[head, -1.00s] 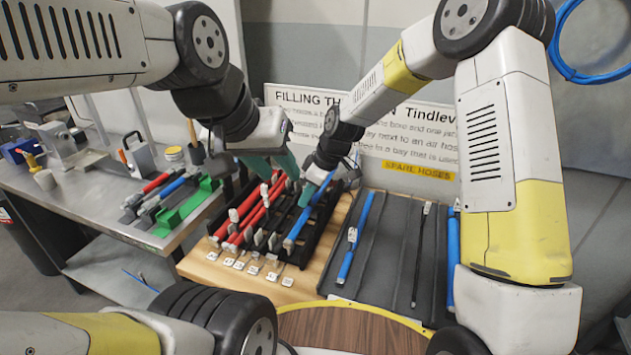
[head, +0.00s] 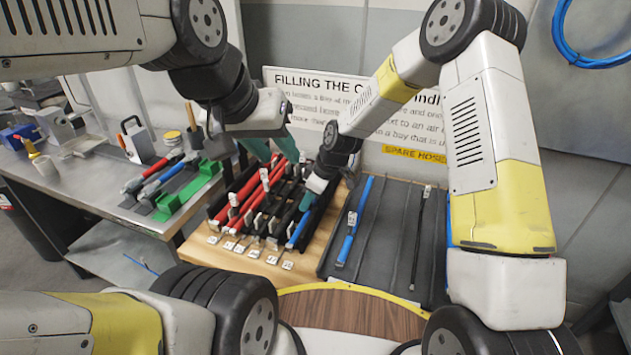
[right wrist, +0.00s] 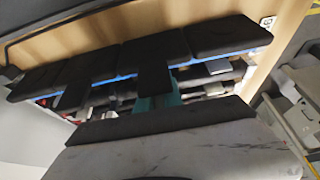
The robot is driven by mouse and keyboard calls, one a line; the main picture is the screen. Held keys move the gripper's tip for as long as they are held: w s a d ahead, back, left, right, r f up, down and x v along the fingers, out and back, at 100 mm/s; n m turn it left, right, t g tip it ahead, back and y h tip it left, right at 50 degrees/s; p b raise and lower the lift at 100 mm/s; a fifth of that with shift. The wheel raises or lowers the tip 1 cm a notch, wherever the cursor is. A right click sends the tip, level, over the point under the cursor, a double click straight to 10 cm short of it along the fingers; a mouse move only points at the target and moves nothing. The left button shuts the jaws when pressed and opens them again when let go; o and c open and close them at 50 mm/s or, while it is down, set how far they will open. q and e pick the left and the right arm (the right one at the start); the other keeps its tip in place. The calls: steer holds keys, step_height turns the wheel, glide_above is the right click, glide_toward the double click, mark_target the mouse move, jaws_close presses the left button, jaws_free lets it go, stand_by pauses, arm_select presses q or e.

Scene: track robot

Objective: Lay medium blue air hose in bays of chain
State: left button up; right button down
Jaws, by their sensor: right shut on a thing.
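The black chain (head: 311,220) stands on a wooden board, with red hoses (head: 243,207) in its left bays. A blue hose (head: 297,233) lies along its right side. My right gripper (head: 309,194) is shut on this blue hose at the chain's right side; its fingertips are partly hidden. In the right wrist view a blue strip of hose (right wrist: 125,77) shows between dark chain parts (right wrist: 155,52), beside a teal finger (right wrist: 155,103). Whether the hose is fully down in its bay I cannot tell.
A grey tray (head: 385,240) to the right holds another blue hose (head: 354,222) and a thin black hose (head: 420,235). A sign (head: 300,100) stands behind. A metal bench (head: 95,195) at left holds red and blue tools and a green holder (head: 190,190). White number tags line the board's front.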

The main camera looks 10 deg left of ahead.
steer(key=shift+f, duration=0.2)
steer(key=c, duration=1.4)
jaws_free()
steer(key=shift+v, duration=3.9)
